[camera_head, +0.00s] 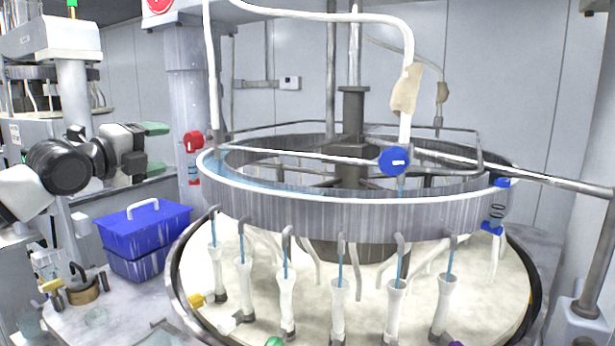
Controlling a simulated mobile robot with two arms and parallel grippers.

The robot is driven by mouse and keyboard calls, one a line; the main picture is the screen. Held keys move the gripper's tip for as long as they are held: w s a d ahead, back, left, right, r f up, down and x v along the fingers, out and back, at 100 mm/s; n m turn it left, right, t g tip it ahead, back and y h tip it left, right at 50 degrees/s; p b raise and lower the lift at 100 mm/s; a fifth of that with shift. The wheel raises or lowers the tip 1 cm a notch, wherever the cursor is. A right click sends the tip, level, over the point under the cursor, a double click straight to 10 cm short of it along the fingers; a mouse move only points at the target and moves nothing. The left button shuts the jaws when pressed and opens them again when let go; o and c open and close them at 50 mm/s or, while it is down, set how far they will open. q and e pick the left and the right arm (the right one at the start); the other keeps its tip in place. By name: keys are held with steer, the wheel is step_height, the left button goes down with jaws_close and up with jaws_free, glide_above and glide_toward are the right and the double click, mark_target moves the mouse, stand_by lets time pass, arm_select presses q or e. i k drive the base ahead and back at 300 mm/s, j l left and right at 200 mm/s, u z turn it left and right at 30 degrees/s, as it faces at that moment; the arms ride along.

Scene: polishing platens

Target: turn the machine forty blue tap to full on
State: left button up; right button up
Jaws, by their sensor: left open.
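My right gripper is not in view.
A red tap (193,141) is on the column between my left gripper and the trough. A blue lidded box (145,228) stands on the bench below the gripper. White pipes rise above the trough, and several white nozzles stand below it on the round platen (375,283).

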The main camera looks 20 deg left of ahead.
mark_target(393, 161)
steer(key=k+j, duration=0.1)
steer(key=k, duration=0.65)
steer(key=k+j, duration=0.1)
steer(key=k, duration=0.65)
